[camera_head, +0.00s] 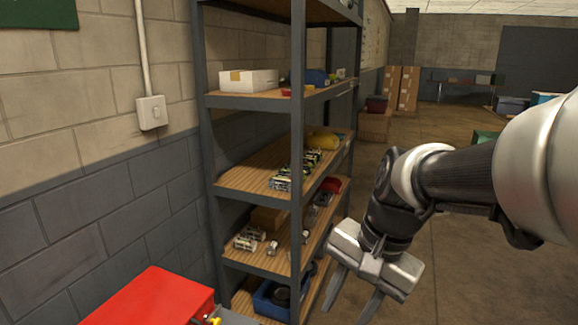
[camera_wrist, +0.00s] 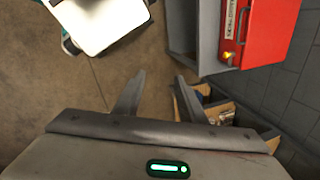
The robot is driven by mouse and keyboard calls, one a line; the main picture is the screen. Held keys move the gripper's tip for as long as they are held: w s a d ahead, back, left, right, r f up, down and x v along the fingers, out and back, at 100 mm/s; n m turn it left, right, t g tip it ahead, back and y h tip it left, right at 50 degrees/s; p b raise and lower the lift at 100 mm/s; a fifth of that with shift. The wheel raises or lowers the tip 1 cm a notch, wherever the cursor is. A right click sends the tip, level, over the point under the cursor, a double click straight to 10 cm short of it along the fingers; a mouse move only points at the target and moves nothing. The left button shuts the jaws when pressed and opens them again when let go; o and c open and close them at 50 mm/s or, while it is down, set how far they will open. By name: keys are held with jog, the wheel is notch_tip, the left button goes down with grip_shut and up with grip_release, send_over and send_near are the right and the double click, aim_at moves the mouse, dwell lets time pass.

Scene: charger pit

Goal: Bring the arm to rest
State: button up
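My gripper (camera_head: 352,297) hangs at the end of my arm, to the right of the shelving unit in the head view, with its fingers pointing down. In the wrist view my gripper (camera_wrist: 160,92) shows two fingers spread wide apart. Nothing is between them, only bare floor behind. The gripper appears to touch nothing.
A grey shelving unit (camera_head: 211,150) with wooden shelves holds boxes and small parts. A red cabinet (camera_head: 155,298) stands at the lower left; it also shows in the wrist view (camera_wrist: 270,30). Cardboard boxes (camera_head: 408,90) stand far back. The brown floor (camera_head: 455,270) on the right is open.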

jog(key=s+d+r+n+t+h, duration=0.2)
jog(key=s+d+r+n+t, duration=0.25)
jog(key=s+n, duration=0.25)
notch_tip(320, 180, up, 18)
jog(key=p, duration=1.8)
jog(key=shift+f+n, duration=0.15)
jog(key=shift+n, duration=0.15)
